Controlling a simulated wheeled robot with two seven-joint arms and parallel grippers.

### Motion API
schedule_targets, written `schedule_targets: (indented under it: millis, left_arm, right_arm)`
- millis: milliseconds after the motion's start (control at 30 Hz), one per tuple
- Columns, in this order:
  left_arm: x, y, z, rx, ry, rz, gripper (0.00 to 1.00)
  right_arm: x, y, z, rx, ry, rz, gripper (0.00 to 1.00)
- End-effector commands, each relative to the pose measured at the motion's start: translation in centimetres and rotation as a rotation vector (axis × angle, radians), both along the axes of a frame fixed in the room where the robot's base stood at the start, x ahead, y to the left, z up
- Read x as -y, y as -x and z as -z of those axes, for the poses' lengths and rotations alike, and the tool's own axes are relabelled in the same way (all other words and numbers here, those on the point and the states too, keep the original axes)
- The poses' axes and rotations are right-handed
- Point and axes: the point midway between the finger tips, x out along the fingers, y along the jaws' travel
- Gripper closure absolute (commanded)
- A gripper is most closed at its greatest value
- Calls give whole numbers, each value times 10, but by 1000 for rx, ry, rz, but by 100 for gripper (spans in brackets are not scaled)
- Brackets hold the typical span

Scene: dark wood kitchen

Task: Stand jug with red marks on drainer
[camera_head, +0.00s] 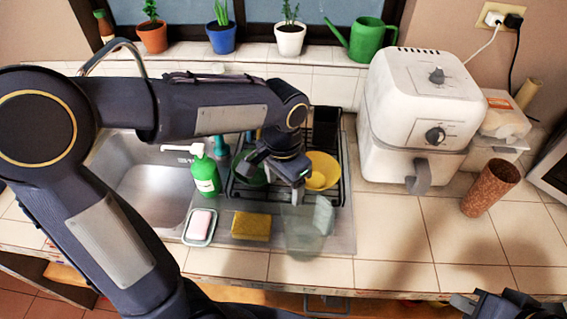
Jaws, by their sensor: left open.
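A clear, see-through jug (303,238) is at the front of the dark drainer rack (343,190), over the sink's steel drainboard. A pale grey part, perhaps its handle, shows at its right. I cannot make out red marks on it, nor whether it stands or hangs. My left gripper (288,178) is open, just above and behind the jug's top, over the rack. I cannot tell whether it touches the jug. My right gripper (500,303) is partly in view at the bottom right, away from the jug; its fingers are unclear.
The rack holds a yellow bowl (322,171) and a green dish (250,168). A yellow sponge (251,226), soap dish (200,226) and green soap bottle (206,177) stand left of the jug. A white fryer (420,110) and brown cylinder (491,188) stand right. The front right counter is clear.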

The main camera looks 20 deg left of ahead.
Motion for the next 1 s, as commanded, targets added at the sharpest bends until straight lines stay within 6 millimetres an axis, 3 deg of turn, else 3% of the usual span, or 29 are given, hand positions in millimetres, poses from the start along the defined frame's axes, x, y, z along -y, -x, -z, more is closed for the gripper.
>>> schedule_targets:
  millis: [233, 500, 667, 800, 1000]
  left_arm:
    - [-1, -1, -55, 4, 2, 1, 35]
    - [-3, 2, -82, 3, 5, -4, 35]
    - [-23, 25, -82, 46, 80, -88, 35]
    - [-45, 67, -71, 130, 207, -241, 35]
    - [-54, 116, -46, 271, 368, -468, 35]
  right_arm:
    - [0, 0, 0, 0, 0, 0, 100]
    - [0, 0, 0, 0, 0, 0, 100]
    - [0, 0, 0, 0, 0, 0, 100]
    - [0, 0, 0, 0, 0, 0, 100]
    - [0, 0, 0, 0, 0, 0, 100]
